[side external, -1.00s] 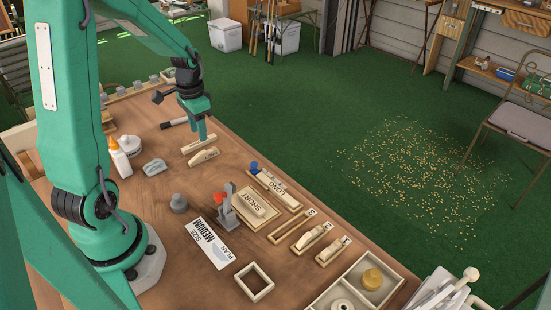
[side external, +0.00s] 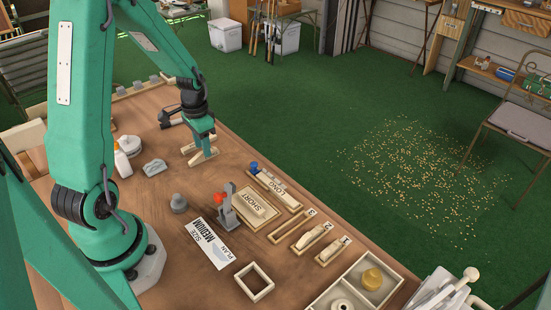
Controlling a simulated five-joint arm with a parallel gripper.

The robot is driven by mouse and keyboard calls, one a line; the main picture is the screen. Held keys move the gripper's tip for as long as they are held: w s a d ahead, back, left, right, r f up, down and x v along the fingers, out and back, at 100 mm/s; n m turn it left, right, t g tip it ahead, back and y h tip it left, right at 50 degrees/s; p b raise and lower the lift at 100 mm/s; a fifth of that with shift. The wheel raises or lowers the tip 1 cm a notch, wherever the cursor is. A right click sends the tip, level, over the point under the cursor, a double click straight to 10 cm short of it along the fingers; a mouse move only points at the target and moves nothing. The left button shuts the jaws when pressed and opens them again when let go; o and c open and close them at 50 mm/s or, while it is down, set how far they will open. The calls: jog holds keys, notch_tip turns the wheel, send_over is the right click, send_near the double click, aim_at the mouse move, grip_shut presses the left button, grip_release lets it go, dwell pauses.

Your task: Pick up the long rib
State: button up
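Two cream wooden rib pieces lie side by side on the brown workbench below my gripper. The rear piece (side external: 188,149) is partly covered by my gripper. The front piece (side external: 209,155) lies just in front of it. I cannot tell from this view which is the long rib. My gripper (side external: 205,150) points down with its fingertips low over the pieces. Its jaw gap is not visible, nor whether it touches a piece. A tray marked LONG (side external: 282,193) lies to the right, next to a tray marked SHORT (side external: 268,217).
A grey clamp with a red tip (side external: 228,213) stands before the SHORT tray. Numbered trays (side external: 316,240), a square frame (side external: 254,283) and a divided box (side external: 341,290) lie nearer. White bottles (side external: 123,162) and a grey object (side external: 154,167) stand left.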

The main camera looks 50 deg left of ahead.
jog(key=shift+f, duration=1.05)
grip_shut()
